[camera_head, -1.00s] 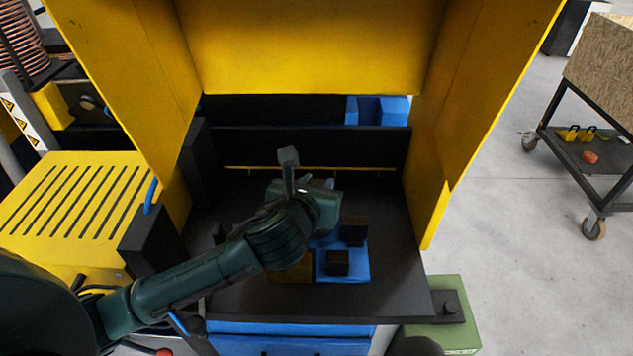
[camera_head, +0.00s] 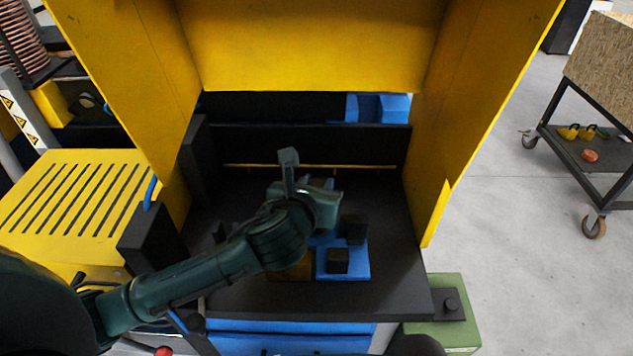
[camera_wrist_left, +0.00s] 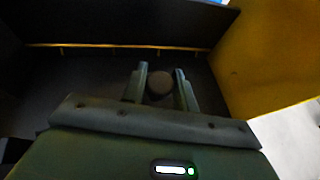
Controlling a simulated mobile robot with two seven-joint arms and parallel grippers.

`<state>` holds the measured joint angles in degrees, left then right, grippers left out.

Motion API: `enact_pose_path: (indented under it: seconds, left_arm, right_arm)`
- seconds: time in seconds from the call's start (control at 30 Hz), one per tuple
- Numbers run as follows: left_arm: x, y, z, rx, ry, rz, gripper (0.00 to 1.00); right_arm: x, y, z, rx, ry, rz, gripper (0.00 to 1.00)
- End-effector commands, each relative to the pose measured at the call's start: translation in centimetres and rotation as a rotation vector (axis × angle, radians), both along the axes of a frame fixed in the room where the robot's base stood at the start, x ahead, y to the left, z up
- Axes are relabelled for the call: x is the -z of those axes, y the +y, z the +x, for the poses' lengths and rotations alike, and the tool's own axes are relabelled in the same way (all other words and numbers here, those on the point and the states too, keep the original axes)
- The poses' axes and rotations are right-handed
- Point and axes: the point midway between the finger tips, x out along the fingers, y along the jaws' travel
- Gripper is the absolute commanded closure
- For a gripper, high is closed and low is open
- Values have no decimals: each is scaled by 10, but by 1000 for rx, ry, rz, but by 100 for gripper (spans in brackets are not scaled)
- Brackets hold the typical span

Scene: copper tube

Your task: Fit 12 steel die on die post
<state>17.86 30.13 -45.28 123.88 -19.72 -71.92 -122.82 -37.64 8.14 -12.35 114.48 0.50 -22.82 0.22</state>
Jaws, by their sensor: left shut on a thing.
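My left gripper (camera_head: 322,184) reaches over the dark bed of the yellow-walled machine, above the back of a blue plate. In the left wrist view its two fingers (camera_wrist_left: 161,88) stand on either side of a round, dull grey-brown piece (camera_wrist_left: 159,84), and the gripper is shut on it. This piece looks like the steel die, but its markings cannot be read. In the head view the gripper and wrist hide it. I cannot make out the die post; the area under the gripper is hidden by my arm. My right gripper is not in view.
The blue plate (camera_head: 345,273) carries black blocks (camera_head: 337,261) close to my wrist, with a brown block (camera_head: 293,270) beside it. The dark bed (camera_head: 395,270) is clear at the right.

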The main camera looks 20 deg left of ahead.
Motion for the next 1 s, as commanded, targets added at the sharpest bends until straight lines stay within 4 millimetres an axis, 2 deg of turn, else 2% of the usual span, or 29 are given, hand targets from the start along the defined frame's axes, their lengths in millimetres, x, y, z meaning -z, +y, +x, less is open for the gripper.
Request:
enact_pose_path:
  seconds: [0.37,1.0]
  left_arm:
    - [6,0,1,1,-8,-2,100]
    - [19,0,1,1,-9,-1,100]
  right_arm:
    - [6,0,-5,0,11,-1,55]
    - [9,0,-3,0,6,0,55]
